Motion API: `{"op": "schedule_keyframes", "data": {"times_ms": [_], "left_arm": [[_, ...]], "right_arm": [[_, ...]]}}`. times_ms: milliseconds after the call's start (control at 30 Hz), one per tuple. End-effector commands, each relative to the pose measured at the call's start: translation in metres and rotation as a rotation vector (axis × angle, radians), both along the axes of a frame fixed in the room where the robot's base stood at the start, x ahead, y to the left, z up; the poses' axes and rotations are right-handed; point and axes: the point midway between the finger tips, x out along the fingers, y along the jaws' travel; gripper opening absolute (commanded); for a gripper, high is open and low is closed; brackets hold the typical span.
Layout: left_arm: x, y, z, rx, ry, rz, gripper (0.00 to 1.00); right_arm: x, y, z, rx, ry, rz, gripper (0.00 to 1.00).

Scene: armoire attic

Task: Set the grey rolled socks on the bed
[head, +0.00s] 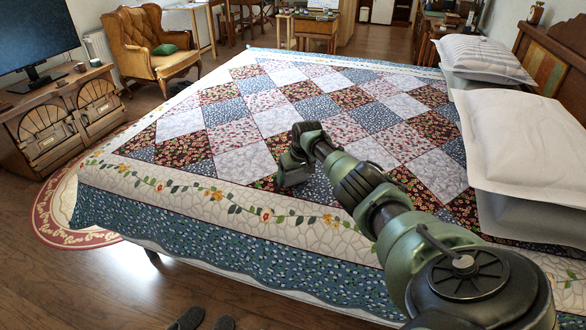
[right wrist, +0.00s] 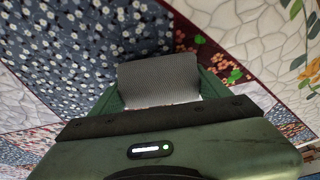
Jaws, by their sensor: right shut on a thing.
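The grey rolled socks (right wrist: 158,78) show in the right wrist view as a ribbed grey bundle between the green fingers. My right gripper (right wrist: 160,92) is shut on them. In the head view my right gripper (head: 291,172) points down at the bed (head: 300,120), over the near middle part of its patchwork quilt. The socks are hidden there behind the gripper and wrist. I cannot tell whether they touch the quilt.
White pillows (head: 525,140) and a striped pillow (head: 480,55) lie along the bed's right side. The quilt around the gripper is bare. An armchair (head: 150,45) and a TV cabinet (head: 60,120) stand to the left.

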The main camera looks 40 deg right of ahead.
Motion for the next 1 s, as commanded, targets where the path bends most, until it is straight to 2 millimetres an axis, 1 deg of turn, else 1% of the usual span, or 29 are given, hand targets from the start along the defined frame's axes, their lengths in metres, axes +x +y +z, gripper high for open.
{"op": "schedule_keyframes", "data": {"times_ms": [33, 67, 100, 133, 433, 600, 667, 833, 1000], "left_arm": [[0.000, 0.000, -0.003, 0.000, 0.000, 0.000, 0.36], [0.000, -0.001, -0.003, -0.001, -0.001, 0.000, 0.36], [0.000, -0.001, -0.002, -0.001, -0.001, 0.000, 0.36], [0.000, 0.000, -0.002, -0.001, -0.001, 0.000, 0.36], [0.000, 0.000, -0.002, 0.000, -0.002, 0.000, 0.36], [0.000, 0.000, 0.005, 0.000, 0.001, 0.000, 0.36], [0.000, 0.001, 0.010, 0.001, 0.001, 0.000, 0.36], [0.000, 0.001, 0.027, 0.001, 0.001, 0.000, 0.36], [0.000, 0.000, 0.033, 0.000, 0.001, 0.000, 0.36]], "right_arm": [[0.000, 0.000, -0.004, 0.001, 0.000, 0.000, 0.37], [0.000, 0.000, -0.003, 0.000, 0.001, 0.000, 0.79], [0.000, 0.000, -0.002, 0.000, 0.001, 0.000, 0.91], [0.000, 0.000, -0.002, 0.000, 0.001, 0.000, 0.98], [0.000, 0.000, -0.002, 0.000, 0.001, 0.000, 0.98], [-0.002, 0.000, 0.006, 0.001, 0.002, 0.000, 0.98], [-0.004, 0.001, 0.013, 0.000, 0.001, 0.002, 0.98], [-0.013, 0.003, 0.036, -0.003, 0.002, 0.002, 0.98], [-0.023, 0.006, 0.061, -0.003, 0.001, 0.002, 0.98]]}}
